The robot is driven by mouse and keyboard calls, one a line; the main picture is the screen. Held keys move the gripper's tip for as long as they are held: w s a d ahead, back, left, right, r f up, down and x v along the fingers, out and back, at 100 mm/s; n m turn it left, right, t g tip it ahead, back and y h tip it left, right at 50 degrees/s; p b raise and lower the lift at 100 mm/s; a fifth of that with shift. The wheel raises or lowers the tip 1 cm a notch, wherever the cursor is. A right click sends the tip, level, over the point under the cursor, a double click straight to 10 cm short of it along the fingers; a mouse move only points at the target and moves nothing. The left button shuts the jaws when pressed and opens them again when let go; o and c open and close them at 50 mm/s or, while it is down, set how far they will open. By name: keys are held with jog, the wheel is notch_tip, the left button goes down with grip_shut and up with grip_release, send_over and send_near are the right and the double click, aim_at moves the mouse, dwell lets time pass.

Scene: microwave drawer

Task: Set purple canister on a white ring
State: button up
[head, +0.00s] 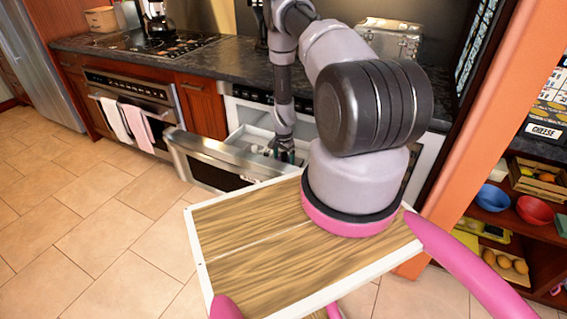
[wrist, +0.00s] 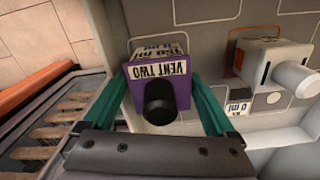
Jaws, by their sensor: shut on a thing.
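The purple canister (wrist: 147,98), with a black knob and a white label reading "VENT TWO", sits between the green fingers of my gripper (wrist: 160,84) in the wrist view. The gripper is shut on it, over the grey drawer floor. In the head view my gripper (head: 285,153) reaches down into the open microwave drawer (head: 250,137); the canister cannot be made out there.
A white canister (wrist: 262,62) with a round knob stands right of the purple one. The drawer's front wall and an orange-brown edge (wrist: 35,88) lie at the left. The stove (head: 150,42) and oven stand left of the drawer.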

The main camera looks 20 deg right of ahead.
jog(key=shift+f, duration=0.15)
jog(key=o, duration=1.2)
notch_tip(320, 180, up, 12)
jog(key=shift+r, duration=0.2)
notch_tip(320, 180, up, 7)
send_over(279, 158)
jog(key=s+a+r+n+t, duration=0.1)
jog(key=s+a+r, duration=0.1)
jog(key=r, duration=0.8)
jog(key=s+a+r+n+t+y, duration=0.1)
jog(key=a+r+n, duration=0.15)
jog(key=r, duration=0.75)
jog(key=s+a+r+t, duration=0.2)
jog(key=a+r, duration=0.1)
jog(key=r, duration=0.7)
jog(key=shift+s+a+r+n+t+y, duration=0.15)
jog(key=shift+s+a+r+n+t, duration=0.65)
jog(key=shift+s+r, duration=2.75)
jog(key=shift+s+a+r+n+t+y, duration=0.25)
jog(key=shift+s+a+r+n, duration=0.95)
jog(key=shift+s+r, duration=2.3)
jog(key=shift+s+a+r+n+t+y, duration=0.1)
jog(key=shift+s+a+r+n+t, duration=1.05)
jog(key=shift+s, duration=3.95)
